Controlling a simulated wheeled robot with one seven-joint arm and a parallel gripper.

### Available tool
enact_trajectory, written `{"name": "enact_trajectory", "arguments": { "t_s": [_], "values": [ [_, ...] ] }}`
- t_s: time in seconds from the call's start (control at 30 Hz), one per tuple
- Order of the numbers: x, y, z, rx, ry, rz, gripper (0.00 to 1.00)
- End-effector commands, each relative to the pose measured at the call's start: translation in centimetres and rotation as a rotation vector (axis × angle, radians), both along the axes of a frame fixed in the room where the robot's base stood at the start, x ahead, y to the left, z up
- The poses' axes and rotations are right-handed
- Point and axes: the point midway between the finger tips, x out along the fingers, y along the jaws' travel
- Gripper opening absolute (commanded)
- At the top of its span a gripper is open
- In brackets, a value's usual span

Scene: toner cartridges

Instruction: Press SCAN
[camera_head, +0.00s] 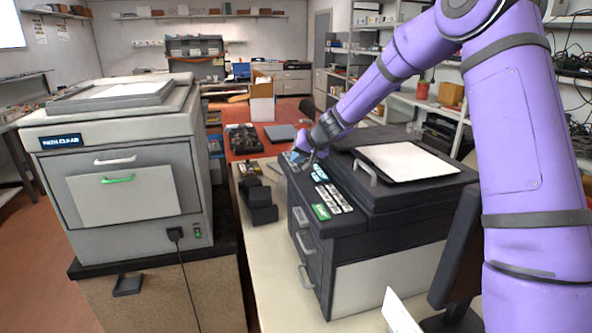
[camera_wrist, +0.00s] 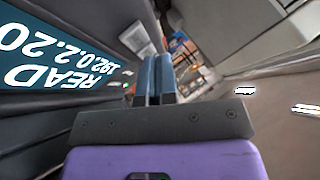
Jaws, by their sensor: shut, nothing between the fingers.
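The dark copier (camera_head: 385,215) stands on the right bench. Its control panel has a lit blue screen (camera_head: 320,172), several pale buttons (camera_head: 333,197) and a green button (camera_head: 321,211). No label reading SCAN is legible. In the wrist view the screen (camera_wrist: 60,55) is large at the left, upside down, with "READ" and "192.0.2.20" showing. My gripper (camera_head: 300,155) is shut and empty at the panel's far end, beyond the screen. Its two blue fingers also show together in the wrist view (camera_wrist: 154,78). Whether the fingertips touch the panel I cannot tell.
A grey printer (camera_head: 130,165) with a "PATH CLEAR" display (camera_head: 60,141) stands at left on a cabinet. Dark blocks (camera_head: 260,205) lie on the bench left of the copier. A dark upright part (camera_head: 458,240) is at right. The copier's raised lid handle (camera_head: 365,172) is near the buttons.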

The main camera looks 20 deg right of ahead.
Motion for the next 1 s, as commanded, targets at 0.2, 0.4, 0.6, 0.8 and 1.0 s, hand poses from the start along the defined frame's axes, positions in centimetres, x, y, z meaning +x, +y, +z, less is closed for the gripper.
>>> {"name": "enact_trajectory", "arguments": {
  "t_s": [0.2,0.4,0.6,0.8,1.0],
  "values": [
    [0.00,0.00,0.00,0.000,0.000,0.000,0.00],
    [0.00,-0.06,-0.41,0.000,0.001,-0.001,0.00],
    [-0.01,-0.03,-0.81,0.000,0.000,0.000,0.00],
    [-0.01,-0.01,-0.82,0.000,0.000,0.000,0.00],
    [-0.01,-0.01,-0.89,0.000,0.000,0.000,0.00]
  ]
}}
